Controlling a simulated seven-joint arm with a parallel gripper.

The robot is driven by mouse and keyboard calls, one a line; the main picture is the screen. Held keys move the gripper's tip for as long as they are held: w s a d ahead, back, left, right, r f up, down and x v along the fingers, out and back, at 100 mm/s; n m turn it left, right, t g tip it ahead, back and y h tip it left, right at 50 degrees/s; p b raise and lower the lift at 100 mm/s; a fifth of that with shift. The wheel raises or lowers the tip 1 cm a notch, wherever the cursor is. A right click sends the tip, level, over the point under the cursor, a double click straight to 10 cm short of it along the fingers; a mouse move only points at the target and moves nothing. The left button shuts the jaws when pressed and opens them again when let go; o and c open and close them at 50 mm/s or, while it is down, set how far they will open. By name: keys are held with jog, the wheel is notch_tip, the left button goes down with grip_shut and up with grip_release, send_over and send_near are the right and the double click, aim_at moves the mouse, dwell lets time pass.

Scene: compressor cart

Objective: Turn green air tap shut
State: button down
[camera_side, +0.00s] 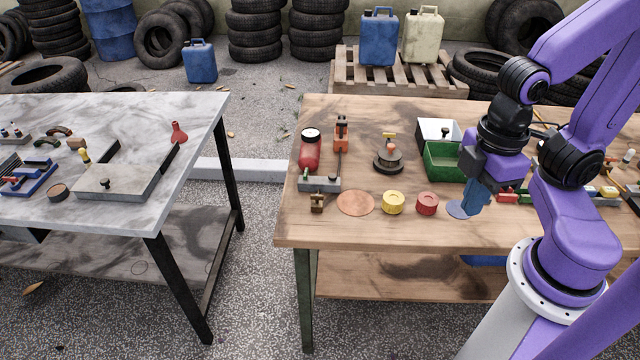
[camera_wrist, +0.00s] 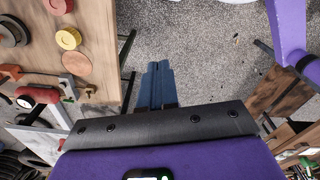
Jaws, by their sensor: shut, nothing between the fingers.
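A small red and green piece (camera_side: 514,196) sits on the right-hand table, partly hidden behind my gripper. A red air tank (camera_side: 310,152) with a round gauge stands at the left of that table; it also shows in the wrist view (camera_wrist: 40,94). My gripper (camera_side: 468,208) is shut and empty, with its blue fingers pointing down near the table's front part. In the wrist view the fingertips (camera_wrist: 158,66) are together, with grey floor behind them.
The wooden table (camera_side: 380,234) holds a yellow knob (camera_side: 392,202), a red knob (camera_side: 427,204), a copper disc (camera_side: 355,203), a dark round fitting (camera_side: 388,162) and a green bin (camera_side: 438,162). A grey table (camera_side: 120,215) stands at left across a floor gap. Clear wood lies along the front edge.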

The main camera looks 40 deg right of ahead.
jog(key=c, duration=1.4)
grip_release()
jog(key=o, duration=0.5)
jog(key=shift+w+a+r, duration=0.1)
jog(key=shift+w+a, duration=0.15)
jog(key=shift+w, duration=0.1)
jog(key=o, duration=0.3)
jog(key=w+a+r, duration=0.1)
jog(key=w+a, duration=0.1)
jog(key=w, duration=0.2)
jog(key=w+a+m, duration=0.1)
jog(key=w+a, duration=0.1)
jog(key=w, duration=0.3)
jog(key=shift+a+r, duration=0.35)
jog(key=shift+a, duration=0.05)
jog(key=m, duration=0.3)
send_over(306, 172)
notch_tip(306, 172, down, 5)
notch_tip(306, 172, down, 17)
jog(key=shift+w+r, duration=0.1)
jog(key=shift+r, duration=0.1)
jog(key=c, duration=1.1)
